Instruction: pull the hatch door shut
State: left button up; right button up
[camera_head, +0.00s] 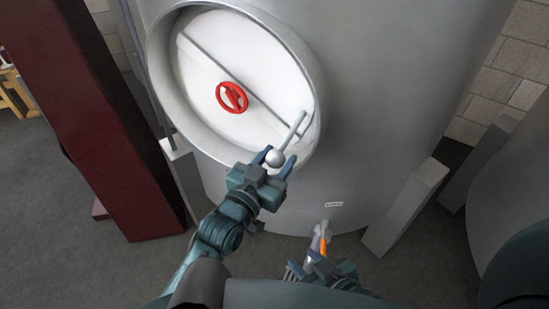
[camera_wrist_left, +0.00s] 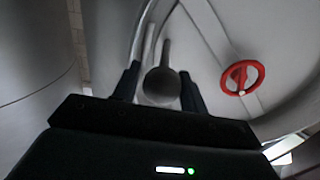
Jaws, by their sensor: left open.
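The hatch door (camera_head: 222,62) is a pale round panel inside a raised metal ring (camera_head: 160,75) on a large grey tank. It carries a red handwheel (camera_head: 231,97), also in the left wrist view (camera_wrist_left: 242,78), and a diagonal bar. A rod with a grey ball knob (camera_head: 275,158) reaches out at its lower right. My left gripper (camera_head: 276,161) is open at the knob. In the left wrist view, the knob (camera_wrist_left: 162,86) lies between the fingers; contact cannot be told. My right gripper (camera_head: 308,266) is low in the head view, its jaws unclear.
A small fitting with an orange part (camera_head: 323,240) is at the tank's base, close to my right gripper. Grey tank legs (camera_head: 405,207) stand on the floor. A dark red post (camera_head: 95,120) is at left, and another tank (camera_head: 515,200) at right.

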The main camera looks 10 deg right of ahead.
pick_arm(q)
jog(key=shift+o, duration=1.4)
jog(key=shift+s+d, duration=0.15)
jog(key=shift+o, duration=0.3)
jog(key=v, duration=1.3)
jog(key=shift+b, duration=0.4)
jog(key=s+a+f+n+g+y+p, duration=0.1)
jog(key=s+a+f+n+y, duration=0.1)
jog(key=a+f, duration=0.5)
jog(key=s+a+f+n+g+y+p, duration=0.1)
jog(key=s+a+f+n+y+p, duration=0.1)
jog(key=s+a+f+y, duration=0.3)
jog(key=a+f+n+y, duration=0.1)
jog(key=a+f, duration=0.2)
jog(key=a, duration=0.1)
jog(key=shift+s+a+n+g+y, duration=0.2)
jog(key=shift+a+n+g+y, duration=0.1)
jog(key=shift+y, duration=0.1)
